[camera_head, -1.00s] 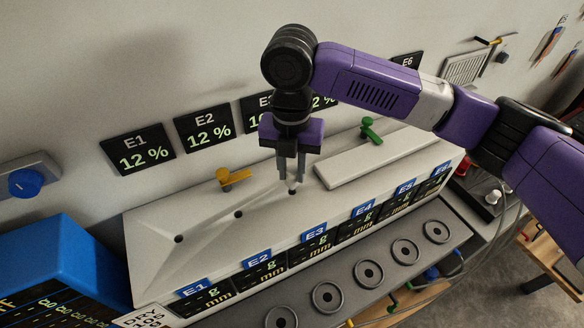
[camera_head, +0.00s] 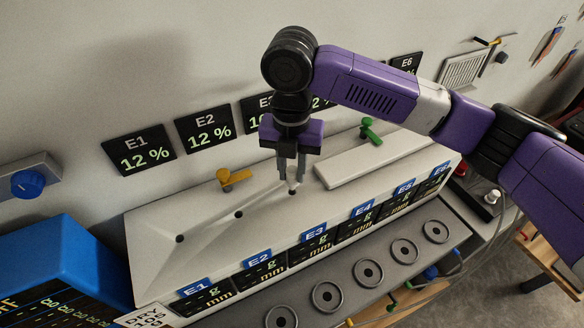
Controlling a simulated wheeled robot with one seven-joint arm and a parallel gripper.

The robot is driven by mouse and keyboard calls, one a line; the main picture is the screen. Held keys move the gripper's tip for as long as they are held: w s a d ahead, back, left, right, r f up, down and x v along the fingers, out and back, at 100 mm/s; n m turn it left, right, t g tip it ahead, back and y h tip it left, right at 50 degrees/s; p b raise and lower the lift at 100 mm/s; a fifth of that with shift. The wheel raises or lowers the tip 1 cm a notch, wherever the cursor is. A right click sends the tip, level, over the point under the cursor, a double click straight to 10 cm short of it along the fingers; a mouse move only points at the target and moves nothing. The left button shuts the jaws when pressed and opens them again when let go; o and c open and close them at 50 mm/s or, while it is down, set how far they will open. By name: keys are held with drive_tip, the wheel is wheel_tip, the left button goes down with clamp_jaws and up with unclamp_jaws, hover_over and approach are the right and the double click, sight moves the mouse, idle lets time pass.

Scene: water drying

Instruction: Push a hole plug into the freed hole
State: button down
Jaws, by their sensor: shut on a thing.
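My gripper (camera_head: 291,177) points down over the sloped white top of the bench unit (camera_head: 200,215), above the E3 label. Its fingers are shut on a small whitish plug (camera_head: 292,185), of which only the lower tip shows. The plug's tip is right at a dark hole (camera_head: 292,192); I cannot tell whether it touches the rim. Two more dark holes, one in the middle (camera_head: 239,214) and one at the left (camera_head: 179,239), lie open in the same top.
A yellow valve (camera_head: 233,178) stands behind the holes and a green valve (camera_head: 371,131) further right. A raised white plate (camera_head: 375,158) lies just right of my gripper. Several round rings (camera_head: 327,296) line the front ledge. A blue box (camera_head: 60,265) stands at the left.

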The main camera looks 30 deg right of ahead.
sight(292, 182)
drive_tip(key=shift+f+b, duration=1.15)
drive_tip(key=shift+f, duration=0.8)
drive_tip(key=c, duration=1.1)
unclamp_jaws()
drive_tip(key=shift+r+b, duration=0.65)
drive_tip(key=shift+r, duration=3.25)
